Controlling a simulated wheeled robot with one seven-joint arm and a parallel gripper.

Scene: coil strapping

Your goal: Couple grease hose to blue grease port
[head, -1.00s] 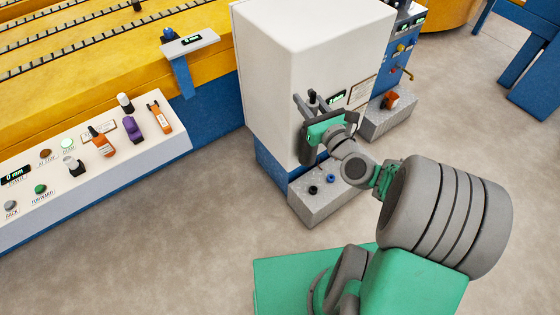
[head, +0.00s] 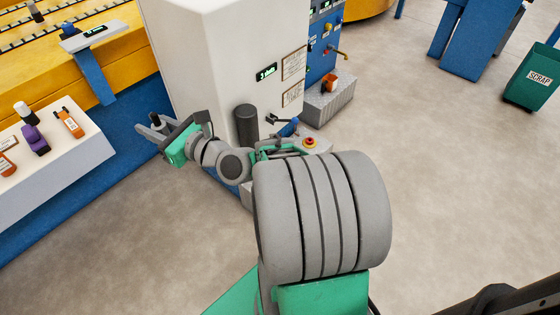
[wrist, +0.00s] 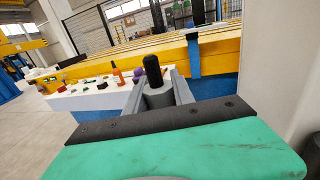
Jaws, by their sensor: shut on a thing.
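The piece stands up between the fingers in the wrist view and shows small and dark in the head view (head: 155,119). No trailing hose can be made out. A blue fitting with a dark lever (head: 289,128) shows right of a dark upright cylinder (head: 246,124), apart from my gripper. I cannot tell whether it is the blue grease port; my arm hides much of that area.
The white cabinet (head: 200,55) stands close right of my gripper. A red emergency button (head: 310,142) lies beyond my arm. A green scrap bin (head: 535,78) stands far right. Floor is open at right.

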